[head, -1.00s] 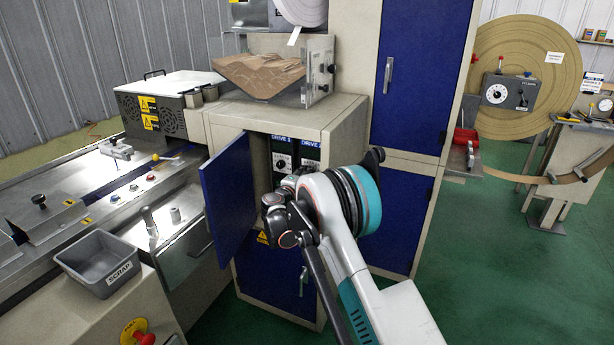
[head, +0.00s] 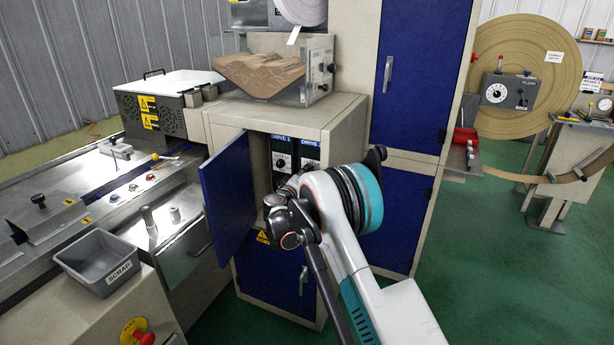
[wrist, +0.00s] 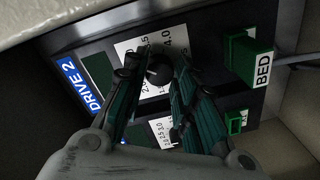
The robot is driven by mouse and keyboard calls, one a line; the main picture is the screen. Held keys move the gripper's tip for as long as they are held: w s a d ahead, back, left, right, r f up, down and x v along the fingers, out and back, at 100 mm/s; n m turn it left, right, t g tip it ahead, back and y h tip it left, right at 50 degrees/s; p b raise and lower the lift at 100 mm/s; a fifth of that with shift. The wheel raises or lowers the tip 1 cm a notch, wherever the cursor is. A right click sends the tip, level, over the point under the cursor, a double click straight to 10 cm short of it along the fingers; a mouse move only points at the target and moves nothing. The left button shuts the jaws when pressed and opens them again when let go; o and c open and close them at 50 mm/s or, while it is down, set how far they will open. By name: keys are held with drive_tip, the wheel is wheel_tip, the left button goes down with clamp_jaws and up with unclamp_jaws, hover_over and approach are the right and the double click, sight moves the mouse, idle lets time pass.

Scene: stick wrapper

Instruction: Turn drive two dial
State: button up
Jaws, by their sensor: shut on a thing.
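The drive two unit (head: 311,150) is the right one of two dark units inside the open cabinet in the head view. Its blue DRIVE 2 label (wrist: 80,84) shows in the wrist view. The black dial (wrist: 158,71) sits on a white printed scale (wrist: 146,45). My gripper (wrist: 160,76) reaches into the cabinet and is shut on the dial, one finger on each side. The fingers cover part of the dial and scale, so its exact setting is hard to read. In the head view my arm hides the gripper and the unit's lower part.
The blue cabinet door (head: 228,192) stands open left of my arm. The drive one unit (head: 281,155) is just left of drive two. A green connector (wrist: 248,58) marked BED sits beside the dial. The cabinet's pale edge (wrist: 110,18) is close to the gripper.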

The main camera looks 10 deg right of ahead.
idle(0.3)
drive_tip(key=o, duration=1.1)
drive_tip(key=shift+c, duration=0.2)
drive_tip(key=shift+s, duration=0.1)
drive_tip(key=v, duration=1.1)
drive_tip(key=shift+s+a, duration=0.25)
drive_tip(key=shift+s, duration=0.05)
